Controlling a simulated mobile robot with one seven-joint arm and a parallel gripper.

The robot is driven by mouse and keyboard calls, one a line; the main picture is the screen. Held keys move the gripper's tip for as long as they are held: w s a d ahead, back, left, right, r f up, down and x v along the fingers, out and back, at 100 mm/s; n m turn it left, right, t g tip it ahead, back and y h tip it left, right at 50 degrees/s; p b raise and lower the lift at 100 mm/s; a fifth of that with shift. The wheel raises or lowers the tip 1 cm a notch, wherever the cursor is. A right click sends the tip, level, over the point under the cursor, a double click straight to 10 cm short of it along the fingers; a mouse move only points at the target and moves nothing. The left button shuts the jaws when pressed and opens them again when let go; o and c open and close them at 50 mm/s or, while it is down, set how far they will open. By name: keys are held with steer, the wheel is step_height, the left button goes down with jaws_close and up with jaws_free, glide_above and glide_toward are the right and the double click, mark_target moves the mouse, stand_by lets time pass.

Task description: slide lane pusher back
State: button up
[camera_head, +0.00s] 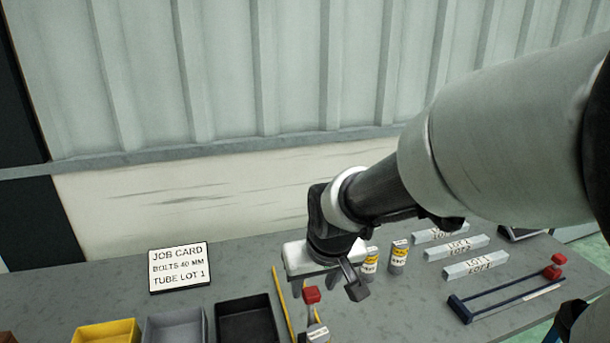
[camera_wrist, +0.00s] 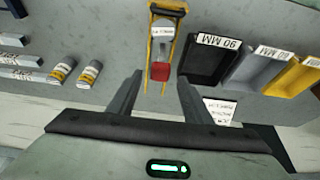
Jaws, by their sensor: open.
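A lane with two yellow rails (camera_wrist: 150,45) holds a red pusher block (camera_wrist: 160,71) and a grey labelled can in front of it. My gripper (camera_head: 335,287) is open and points down over the lane. In the wrist view my gripper (camera_wrist: 160,78) has its two fingers on either side of the red block in the picture, with gaps. I cannot tell the height between them.
A black bin (camera_head: 246,322), a grey bin (camera_head: 176,326) and a yellow bin (camera_head: 108,333) stand left of the yellow lane. A job card (camera_head: 179,268) stands behind them. Two labelled cans (camera_head: 399,257) and several grey lot bars (camera_head: 475,265) are to the right. A wall closes the back.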

steer(key=shift+x, duration=1.3)
